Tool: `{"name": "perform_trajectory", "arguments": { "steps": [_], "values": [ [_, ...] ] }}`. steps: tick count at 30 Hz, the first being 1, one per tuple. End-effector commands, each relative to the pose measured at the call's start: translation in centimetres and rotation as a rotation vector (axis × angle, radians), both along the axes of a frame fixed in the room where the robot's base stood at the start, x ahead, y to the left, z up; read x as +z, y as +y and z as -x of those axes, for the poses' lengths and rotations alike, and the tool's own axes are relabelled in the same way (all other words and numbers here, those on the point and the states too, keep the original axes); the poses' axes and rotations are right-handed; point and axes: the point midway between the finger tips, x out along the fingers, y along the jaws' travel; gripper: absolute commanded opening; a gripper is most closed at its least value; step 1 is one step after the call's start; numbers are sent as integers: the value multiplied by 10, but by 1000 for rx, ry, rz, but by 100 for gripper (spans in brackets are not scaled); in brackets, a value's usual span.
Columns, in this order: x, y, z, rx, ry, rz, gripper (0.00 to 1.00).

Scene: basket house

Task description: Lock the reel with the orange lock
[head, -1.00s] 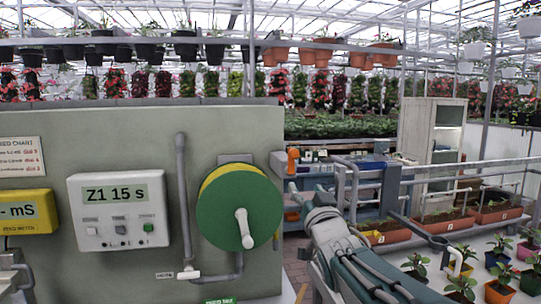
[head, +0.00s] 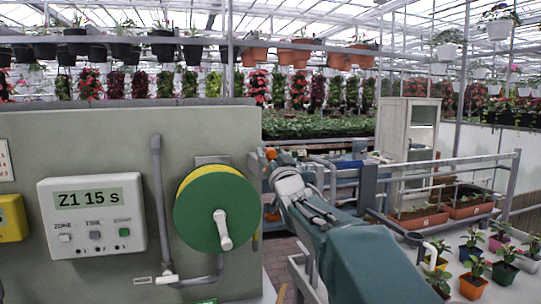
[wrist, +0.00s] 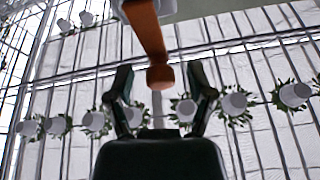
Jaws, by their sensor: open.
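The reel (head: 215,212) is a round green disc with a yellow rim and a white crank handle (head: 222,230). It is mounted on the grey-green panel at the left in the head view. My gripper (wrist: 160,72) is open in the wrist view, with its two dark fingers apart. An orange bar with a rounded end (wrist: 153,40) shows above and between the fingers; I cannot tell whether it is the orange lock or touches them. In the head view my arm stands right of the reel, and a small orange spot (head: 271,154) shows near its far end. Gripper details there are unclear.
A white control box (head: 92,216) reading "Z1 15 s" and a grey pipe (head: 158,200) are left of the reel. A grey metal rail (head: 440,172), planters and several small potted plants stand at the right. Hanging pots line the greenhouse above.

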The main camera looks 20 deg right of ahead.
Motion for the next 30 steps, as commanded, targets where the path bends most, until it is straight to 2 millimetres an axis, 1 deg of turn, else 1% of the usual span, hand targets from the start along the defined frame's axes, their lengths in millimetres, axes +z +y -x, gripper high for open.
{"name": "perform_trajectory", "arguments": {
  "steps": [8,9,11,12,13,14,23,30],
  "values": [
    [1,0,-2,0,0,0,69],
    [1,0,-2,0,0,0,65],
    [1,0,-2,0,0,0,38],
    [1,0,-2,0,0,0,20],
    [1,0,-2,0,0,0,7],
    [1,0,-2,0,0,0,0],
    [1,0,-2,1,1,9,0],
    [1,4,-3,1,11,86,0]
  ]
}}
